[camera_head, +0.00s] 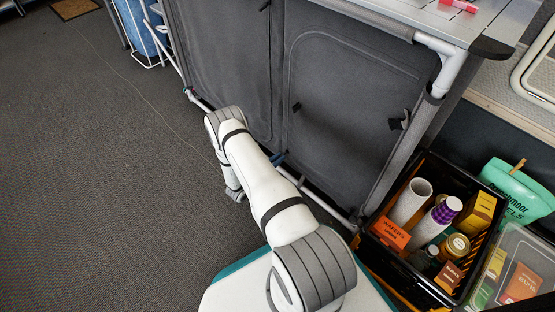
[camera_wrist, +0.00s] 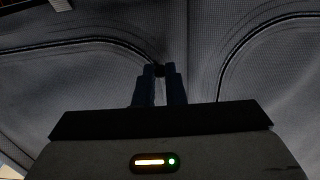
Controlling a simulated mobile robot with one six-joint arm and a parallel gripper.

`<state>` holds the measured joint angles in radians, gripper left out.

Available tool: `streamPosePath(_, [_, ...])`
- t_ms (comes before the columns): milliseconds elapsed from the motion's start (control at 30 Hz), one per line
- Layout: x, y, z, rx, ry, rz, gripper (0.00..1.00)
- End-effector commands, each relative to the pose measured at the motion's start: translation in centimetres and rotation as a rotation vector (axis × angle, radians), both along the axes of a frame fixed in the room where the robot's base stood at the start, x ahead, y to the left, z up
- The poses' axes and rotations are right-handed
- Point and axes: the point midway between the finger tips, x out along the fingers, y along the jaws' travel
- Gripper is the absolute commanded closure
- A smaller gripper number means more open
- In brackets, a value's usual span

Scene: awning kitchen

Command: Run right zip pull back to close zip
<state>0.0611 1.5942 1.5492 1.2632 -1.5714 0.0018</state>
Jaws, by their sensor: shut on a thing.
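In the wrist view my gripper (camera_wrist: 160,72) points at the grey fabric front, its two dark blue fingers close together on a small dark zip pull (camera_wrist: 160,70). The pull is mostly hidden between the fingertips. A curved zip line (camera_wrist: 110,40) runs on the left and another curved zip line (camera_wrist: 240,45) on the right. In the head view the right fabric door panel (camera_head: 345,110) hangs flat in its frame, its seam rounded at the top. My arm hides most of the gripper there, low in front of the cabinet.
A black crate (camera_head: 374,236) of packets and jars stands right of the cabinet, with a clear bin (camera_head: 522,236) beside it. The cabinet's lower rail (camera_head: 325,205) lies close to my arm. The grey carpet (camera_head: 90,160) on the left is clear.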

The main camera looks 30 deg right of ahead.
Motion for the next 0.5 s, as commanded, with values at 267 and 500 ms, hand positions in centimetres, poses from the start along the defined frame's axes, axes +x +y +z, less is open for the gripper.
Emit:
streamPosePath(267, [0.0,0.0,0.0,0.0,0.0,0.0,1.0])
streamPosePath(500, [0.0,0.0,-2.3,0.0,0.002,-0.001,1.0])
